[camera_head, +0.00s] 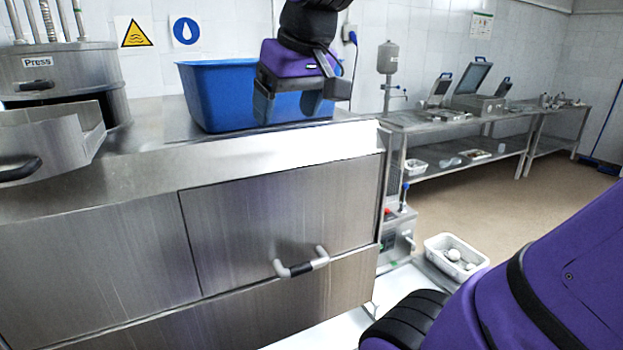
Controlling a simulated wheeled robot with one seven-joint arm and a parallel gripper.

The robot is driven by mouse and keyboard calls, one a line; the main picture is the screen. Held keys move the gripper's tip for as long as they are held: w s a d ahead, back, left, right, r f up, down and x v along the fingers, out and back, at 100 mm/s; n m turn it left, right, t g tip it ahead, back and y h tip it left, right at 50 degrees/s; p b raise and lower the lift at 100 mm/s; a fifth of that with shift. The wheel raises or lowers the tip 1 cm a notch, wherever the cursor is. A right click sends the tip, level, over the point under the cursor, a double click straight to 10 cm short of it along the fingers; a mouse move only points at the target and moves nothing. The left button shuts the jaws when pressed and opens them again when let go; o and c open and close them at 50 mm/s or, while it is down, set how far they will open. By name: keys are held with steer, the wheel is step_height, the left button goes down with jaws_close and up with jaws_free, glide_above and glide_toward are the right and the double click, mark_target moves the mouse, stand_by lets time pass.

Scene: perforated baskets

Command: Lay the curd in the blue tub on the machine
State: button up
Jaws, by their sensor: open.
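The blue tub (214,98) stands on top of the steel machine (150,165), near its right end. My gripper (287,107) points down and covers the right part of the tub in this view. Its grey fingers are apart, and I see only blue between them. I cannot tell whether the fingertips are over the tub or in front of it. The tub's inside is hidden by its front wall. No curd shows in the gripper. White lumps (453,254) lie in a white basket at the lower right; I cannot tell whether they are curd.
The white basket (436,266) stands low, right of the machine. A press (55,70) stands at the left, with a steel chute (60,140) in front. A handle (302,263) sticks out of the machine's front. Steel tables (470,122) line the back wall.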

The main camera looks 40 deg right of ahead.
steer(key=s+a+f, duration=0.2)
steer(key=s+f, duration=0.6)
steer(key=f, duration=0.1)
steer(key=shift+a+n+t, duration=0.2)
steer(key=shift+n+t, duration=0.1)
